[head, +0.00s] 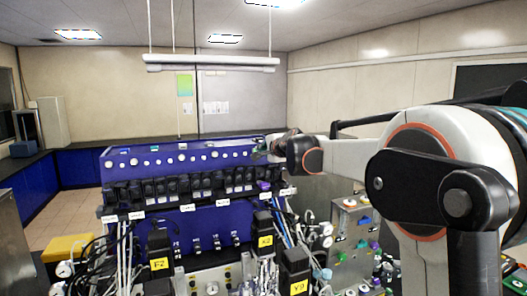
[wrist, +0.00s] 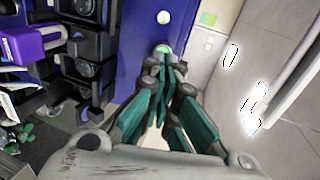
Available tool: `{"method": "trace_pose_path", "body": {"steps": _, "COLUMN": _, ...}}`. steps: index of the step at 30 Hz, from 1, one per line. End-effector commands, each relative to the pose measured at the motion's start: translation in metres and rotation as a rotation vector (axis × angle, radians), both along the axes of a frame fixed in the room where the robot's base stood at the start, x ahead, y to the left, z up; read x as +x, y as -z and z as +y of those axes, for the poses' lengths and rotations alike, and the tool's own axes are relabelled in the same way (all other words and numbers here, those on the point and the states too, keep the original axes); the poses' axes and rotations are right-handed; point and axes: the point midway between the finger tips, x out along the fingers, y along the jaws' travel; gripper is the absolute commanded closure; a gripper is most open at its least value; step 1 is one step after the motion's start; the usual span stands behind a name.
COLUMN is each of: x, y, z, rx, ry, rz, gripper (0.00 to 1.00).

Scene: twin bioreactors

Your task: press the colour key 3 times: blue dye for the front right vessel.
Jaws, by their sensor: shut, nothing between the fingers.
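My gripper (head: 268,148) is at the upper right end of the blue console (head: 175,158), at the end of my arm reaching in from the right. In the wrist view my gripper (wrist: 163,68) has its teal fingers together with nothing held. Its tips are at a small pale green round key (wrist: 162,48) on the blue panel. I cannot tell whether they touch it. I cannot tell the key's function, and the fingers partly hide it. No dye is clearly visible, and I cannot single out the front right vessel among the crowded parts.
A white round knob (wrist: 163,17) is on the panel beyond the fingertips. Black pump units (wrist: 88,70) line the left of the wrist view. Black units labelled X2 (head: 264,240) and Y9 (head: 297,288) stand in front. A yellow box (head: 68,246) is at lower left.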

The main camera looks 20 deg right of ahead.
Motion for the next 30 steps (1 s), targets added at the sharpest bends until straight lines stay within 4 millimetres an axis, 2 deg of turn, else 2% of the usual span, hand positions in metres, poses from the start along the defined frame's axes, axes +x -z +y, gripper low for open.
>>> {"method": "trace_pose_path", "body": {"steps": 13, "x": -0.003, "y": -0.001, "z": 0.000, "rx": 0.000, "ry": 0.000, "rz": 0.000, "gripper": 1.00}}
{"method": "trace_pose_path", "body": {"steps": 30, "x": -0.052, "y": -0.015, "z": 0.000, "rx": -0.001, "ry": 0.000, "rz": 0.000, "gripper": 1.00}}
